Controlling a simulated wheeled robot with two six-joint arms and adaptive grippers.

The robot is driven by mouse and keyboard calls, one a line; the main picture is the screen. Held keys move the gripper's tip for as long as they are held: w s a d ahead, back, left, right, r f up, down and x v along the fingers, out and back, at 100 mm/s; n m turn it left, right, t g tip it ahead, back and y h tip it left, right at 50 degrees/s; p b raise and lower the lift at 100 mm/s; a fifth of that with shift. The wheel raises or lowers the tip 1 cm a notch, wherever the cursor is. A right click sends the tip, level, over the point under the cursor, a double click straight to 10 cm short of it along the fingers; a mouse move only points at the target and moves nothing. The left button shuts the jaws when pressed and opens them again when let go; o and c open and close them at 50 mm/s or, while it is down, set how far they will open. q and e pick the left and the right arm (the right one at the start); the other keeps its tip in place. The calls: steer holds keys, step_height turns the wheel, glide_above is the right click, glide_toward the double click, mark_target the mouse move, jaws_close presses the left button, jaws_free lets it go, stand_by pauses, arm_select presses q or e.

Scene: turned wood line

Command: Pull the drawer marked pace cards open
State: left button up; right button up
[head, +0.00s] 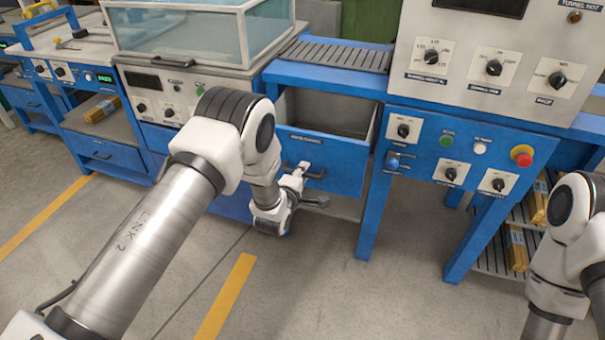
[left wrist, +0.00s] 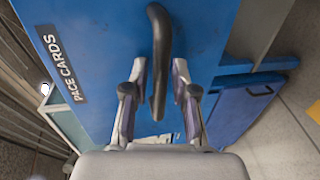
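The pace cards drawer (head: 335,165) is blue and stands out of its bench, with its grey inside showing open from above in the head view. Its label (left wrist: 62,68) reads PACE CARDS in the left wrist view. The dark curved handle (left wrist: 158,60) is on the drawer front, and part of it shows in the head view (head: 318,175). My left gripper (left wrist: 160,68) is at the handle, one finger on each side. The fingers look apart, with a strip of blue showing between the left finger and the handle. My right gripper is outside both views.
A control panel (head: 460,150) with knobs and a red button is right of the drawer. A glass-sided box (head: 190,35) stands on the bench at left. Another blue drawer (head: 100,152) is further left. The floor (head: 310,270) in front is clear.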

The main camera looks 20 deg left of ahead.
arm_select(q)
steer(key=shift+s, duration=0.1)
steer(key=v, duration=1.1)
steer(key=shift+s, duration=0.35)
steer(key=shift+r, duration=0.1)
steer(key=s+a+f+m+g+p, duration=0.1)
steer(key=s+m+g, duration=0.4)
steer(key=s, duration=0.6)
steer(key=s+a+f+m+g+p, duration=0.1)
steer(key=s+f+m+g+p, duration=0.3)
steer(key=s, duration=0.7)
steer(key=s+a+f+m+g+p, duration=0.2)
steer(key=s+m+g, duration=0.4)
steer(key=s, duration=0.6)
step_height(320, 180, down, 3)
steer(key=shift+r+m+g+y+p, duration=0.1)
steer(key=shift+m+g+y+p, duration=0.2)
steer(key=shift+m+p, duration=0.55)
